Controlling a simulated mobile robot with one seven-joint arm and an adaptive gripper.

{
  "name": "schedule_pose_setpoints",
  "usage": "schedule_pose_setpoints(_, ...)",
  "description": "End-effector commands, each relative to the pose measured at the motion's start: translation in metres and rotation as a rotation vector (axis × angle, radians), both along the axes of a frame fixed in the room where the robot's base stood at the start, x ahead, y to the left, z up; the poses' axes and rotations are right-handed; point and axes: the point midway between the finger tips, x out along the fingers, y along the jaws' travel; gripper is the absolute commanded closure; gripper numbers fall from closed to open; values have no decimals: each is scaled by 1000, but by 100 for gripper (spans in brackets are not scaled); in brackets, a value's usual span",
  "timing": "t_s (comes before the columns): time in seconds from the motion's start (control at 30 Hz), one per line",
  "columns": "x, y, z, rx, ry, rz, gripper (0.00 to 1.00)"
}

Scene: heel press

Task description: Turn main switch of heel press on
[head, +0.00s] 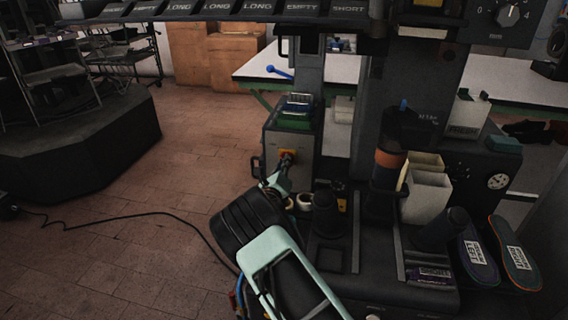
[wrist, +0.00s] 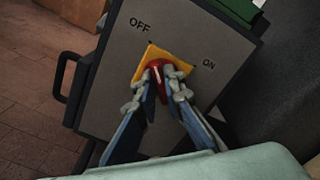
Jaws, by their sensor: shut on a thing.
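The main switch is a red handle (wrist: 156,70) on a yellow plate (wrist: 178,68), fixed to a grey panel (wrist: 110,80). In the wrist view the panel appears tilted, with OFF printed upper left of the plate and ON to its right. My gripper (wrist: 157,78) is shut on the red handle, with a finger on either side. The fingers hide part of the handle, so I cannot tell which mark it points to. In the head view the yellow plate (head: 288,153) shows on the side cabinet (head: 272,140), with my gripper (head: 284,166) against it.
A dark handle (wrist: 66,78) sticks out from the cabinet's left side. Green and dark boxes (head: 296,113) lie on the cabinet top. The press column (head: 395,130) and white bins (head: 427,195) stand to the right. The floor at left is open, with a black cable (head: 150,214).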

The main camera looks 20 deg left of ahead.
Motion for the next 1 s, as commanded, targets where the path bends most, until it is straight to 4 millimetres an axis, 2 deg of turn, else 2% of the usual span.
schedule_pose_setpoints(0.37, 0, -1, -1, 241, 14, 0, 100)
schedule_pose_setpoints(1.0, 1, -4, -1, 851, 47, 0, 100)
